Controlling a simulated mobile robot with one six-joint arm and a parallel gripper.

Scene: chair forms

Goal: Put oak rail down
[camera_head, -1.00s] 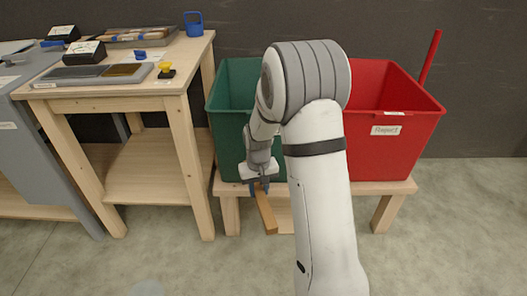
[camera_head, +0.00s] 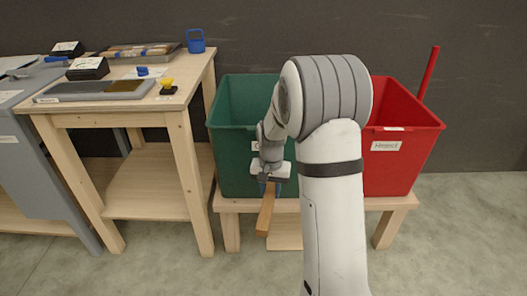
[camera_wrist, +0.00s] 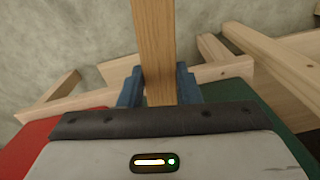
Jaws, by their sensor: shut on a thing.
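The oak rail (camera_head: 266,213) hangs from my gripper (camera_head: 269,186) in the head view, in front of the green bin (camera_head: 228,150) and the low bench under it. The rail points down and slightly tilted. In the wrist view, the rail (camera_wrist: 154,45) runs from between the two blue fingers of my gripper (camera_wrist: 160,88) up past the frame's top edge. The fingers are shut on it. My arm hides part of both bins.
The red bin (camera_head: 415,150), labelled "Reject", stands right of the green bin on the low bench (camera_head: 390,203). A wooden table (camera_head: 150,116) at left holds a tray, a blue padlock-shaped item (camera_head: 196,42) and a yellow-knobbed stamp (camera_head: 168,87). The floor in front is clear.

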